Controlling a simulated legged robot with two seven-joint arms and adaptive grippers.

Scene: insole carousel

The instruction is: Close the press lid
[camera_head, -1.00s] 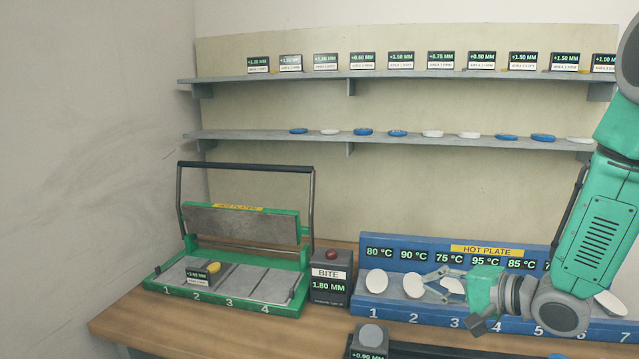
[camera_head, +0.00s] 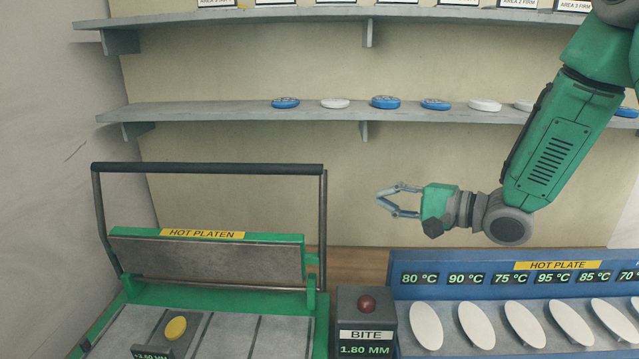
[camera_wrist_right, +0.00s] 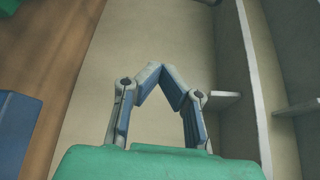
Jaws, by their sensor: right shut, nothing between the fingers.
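The press is a green frame with its lid (camera_head: 205,256), a grey plate labelled HOT PLATEN, raised and standing open. The lid's long black handle bar (camera_head: 205,169) is up at the top of two side rods. The press bed (camera_head: 225,338) has several grey slots, partly cut off at the bottom of the head view. My right gripper (camera_head: 382,205) is shut and empty, in the air to the right of the handle and clear of it. Its fingertips meet in the right wrist view (camera_wrist_right: 161,68). My left gripper is not in view.
A BITE box (camera_head: 366,322) with a red button stands right of the press. A blue hot plate (camera_head: 410,258) with several white ovals is further right. A yellow disc (camera_head: 176,328) rests in the press bed area. Shelves (camera_head: 240,110) line the back wall.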

